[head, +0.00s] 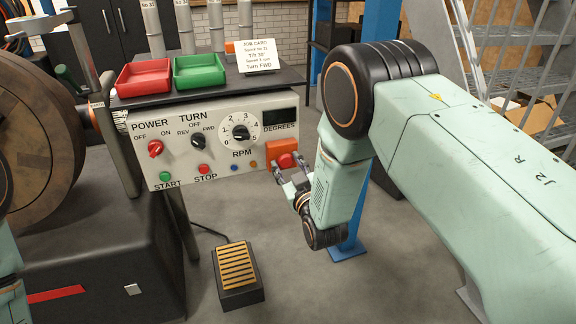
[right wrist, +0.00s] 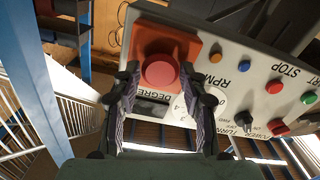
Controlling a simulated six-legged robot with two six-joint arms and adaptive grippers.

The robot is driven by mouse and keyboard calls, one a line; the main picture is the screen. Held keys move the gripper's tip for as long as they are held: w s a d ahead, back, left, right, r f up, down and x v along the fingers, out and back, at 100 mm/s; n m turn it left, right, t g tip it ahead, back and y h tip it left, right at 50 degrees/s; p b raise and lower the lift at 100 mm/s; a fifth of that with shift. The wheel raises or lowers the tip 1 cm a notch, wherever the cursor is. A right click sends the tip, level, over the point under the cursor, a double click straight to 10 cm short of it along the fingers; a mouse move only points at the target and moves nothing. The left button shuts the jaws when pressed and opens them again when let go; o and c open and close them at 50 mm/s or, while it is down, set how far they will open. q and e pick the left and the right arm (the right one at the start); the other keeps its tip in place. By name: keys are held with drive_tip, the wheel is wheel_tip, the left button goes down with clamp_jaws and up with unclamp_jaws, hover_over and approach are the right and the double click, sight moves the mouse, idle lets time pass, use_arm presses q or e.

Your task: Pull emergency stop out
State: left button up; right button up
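The emergency stop is a round red button (head: 287,160) on an orange-red box (head: 282,147) at the right end of the grey control panel (head: 215,178). In the right wrist view the red button (right wrist: 160,71) shows between my fingertips, with its orange-red box (right wrist: 166,44) behind. My right gripper (head: 289,173) is open, its fingers pointing at the button. In the wrist view the gripper (right wrist: 160,76) has one finger to each side of the button, with narrow gaps; I cannot tell whether the tips reach around it. My left gripper is not in view.
The panel also carries a red power switch (head: 155,148), a black turn switch (head: 198,141), an RPM dial (head: 240,133) and small buttons. Red (head: 145,76) and green (head: 199,69) trays stand above. A foot pedal (head: 238,272) is on the floor. A blue post (head: 352,225) stands behind my right arm.

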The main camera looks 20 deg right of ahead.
drive_tip(key=shift+w+f, duration=0.1)
drive_tip(key=shift+f, duration=0.05)
drive_tip(key=c, duration=0.3)
clamp_jaws()
